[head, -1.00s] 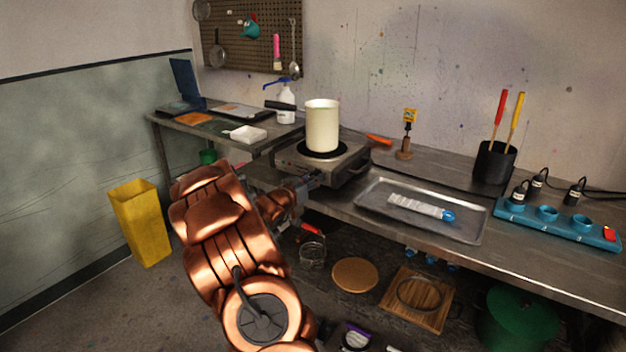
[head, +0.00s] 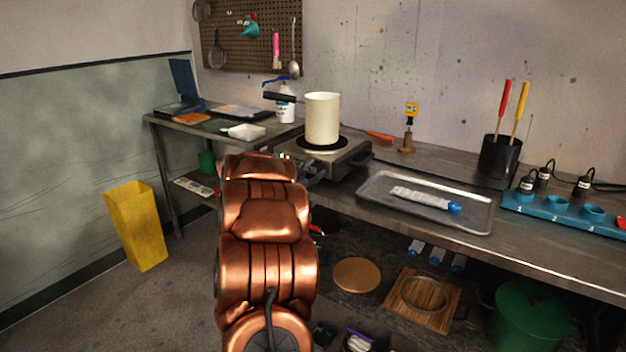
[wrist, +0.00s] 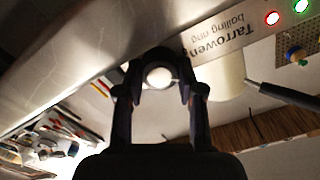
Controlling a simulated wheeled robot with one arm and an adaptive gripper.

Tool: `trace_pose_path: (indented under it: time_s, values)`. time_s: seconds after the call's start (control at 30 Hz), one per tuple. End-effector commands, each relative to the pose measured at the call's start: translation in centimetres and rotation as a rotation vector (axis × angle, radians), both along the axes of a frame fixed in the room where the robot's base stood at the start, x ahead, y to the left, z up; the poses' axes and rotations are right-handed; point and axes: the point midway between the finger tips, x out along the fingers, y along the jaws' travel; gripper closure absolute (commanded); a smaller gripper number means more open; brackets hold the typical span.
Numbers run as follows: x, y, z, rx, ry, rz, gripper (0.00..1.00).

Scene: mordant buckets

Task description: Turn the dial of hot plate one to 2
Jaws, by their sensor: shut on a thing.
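The hot plate (head: 345,165) stands on the bench with a tall cream pot (head: 322,118) on its dark ring. My gripper (head: 312,172) is at its front face, mostly hidden behind my copper arm. In the wrist view my gripper (wrist: 160,88) has its two dark fingers on either side of the round dial (wrist: 158,76), shut on it. The dial shows a pale centre and dark rim; I cannot read its setting. A front label (wrist: 222,42) reads "Tarrowen boiling ring", upside down, beside a red light (wrist: 272,17) and a green light (wrist: 301,6).
A metal tray (head: 375,187) with a white tube (head: 420,197) lies right of the hot plate. A yellow bin (head: 137,225) is on the floor. The shelf below holds several items.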

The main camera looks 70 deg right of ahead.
Motion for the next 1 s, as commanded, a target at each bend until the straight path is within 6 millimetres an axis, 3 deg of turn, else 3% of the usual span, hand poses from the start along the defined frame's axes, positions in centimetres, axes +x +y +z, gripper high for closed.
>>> trace_pose_path:
  time_s: [0.5, 1.0]
  values:
    - [-0.16, 0.02, -0.40, -0.088, -0.423, -0.003, 0.97]
    - [-0.27, -0.01, -0.21, -0.119, -0.569, -0.004, 0.97]
